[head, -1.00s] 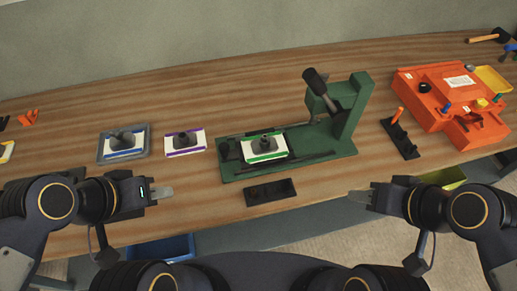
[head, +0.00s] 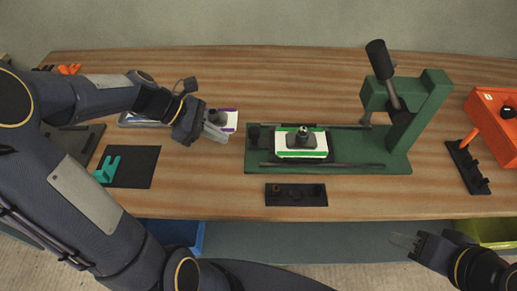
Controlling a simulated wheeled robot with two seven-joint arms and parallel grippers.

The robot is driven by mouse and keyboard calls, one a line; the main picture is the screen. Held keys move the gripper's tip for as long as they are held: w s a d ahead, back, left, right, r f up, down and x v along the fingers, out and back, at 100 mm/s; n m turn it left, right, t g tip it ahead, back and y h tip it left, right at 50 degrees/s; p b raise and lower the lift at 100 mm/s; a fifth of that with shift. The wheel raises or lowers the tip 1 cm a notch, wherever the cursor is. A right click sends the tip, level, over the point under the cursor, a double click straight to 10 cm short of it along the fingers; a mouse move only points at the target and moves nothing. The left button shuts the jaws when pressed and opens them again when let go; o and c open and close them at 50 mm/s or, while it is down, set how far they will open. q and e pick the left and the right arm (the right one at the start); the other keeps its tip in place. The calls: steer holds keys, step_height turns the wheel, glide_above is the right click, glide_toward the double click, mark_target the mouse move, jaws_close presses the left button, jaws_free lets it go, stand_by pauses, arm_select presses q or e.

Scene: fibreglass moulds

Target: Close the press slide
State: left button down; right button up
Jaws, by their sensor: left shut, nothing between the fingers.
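The green press (head: 405,142) stands on the bench right of centre, with its black-knobbed lever (head: 384,72) raised. Its slide (head: 300,153) carries a white, green-edged plate (head: 281,152) with a dark knobbed piece on top. The slide sits out to the left of the press head on the green base, between dark rails. My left gripper (head: 220,131) is shut and empty, left of the base, in front of the purple-edged plate (head: 231,117) and partly hiding it. My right gripper (head: 400,241) is low at the right, off the bench's front edge; its fingers are small and unclear.
A black holder strip (head: 296,195) lies in front of the press. An orange box (head: 492,120) and a dark stand (head: 467,166) are to the right. A black mat with a teal piece (head: 107,169) is at the left. Bare wood lies behind the press.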

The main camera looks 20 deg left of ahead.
mark_target(323, 151)
arm_select(q)
steer(key=x, duration=0.7)
steer(key=shift+d+f+b, duration=0.25)
steer(key=shift+b, duration=0.15)
steer(key=shift+w+d+r, duration=0.1)
steer(key=shift+w+d, duration=0.1)
steer(key=shift+d, duration=0.4)
steer(key=shift+w+d, duration=0.2)
steer(key=shift+d, duration=0.4)
steer(key=shift+w+d, duration=0.2)
steer(key=shift+d, duration=0.5)
steer(key=w+d+p, duration=0.1)
steer(key=d, duration=0.4)
steer(key=w+d+p, duration=0.1)
steer(key=w+d, duration=0.1)
steer(key=d, duration=0.3)
steer(key=w+d+p, duration=0.1)
steer(key=d, duration=0.4)
steer(key=shift+w, duration=0.15)
steer(key=shift+r, duration=0.1)
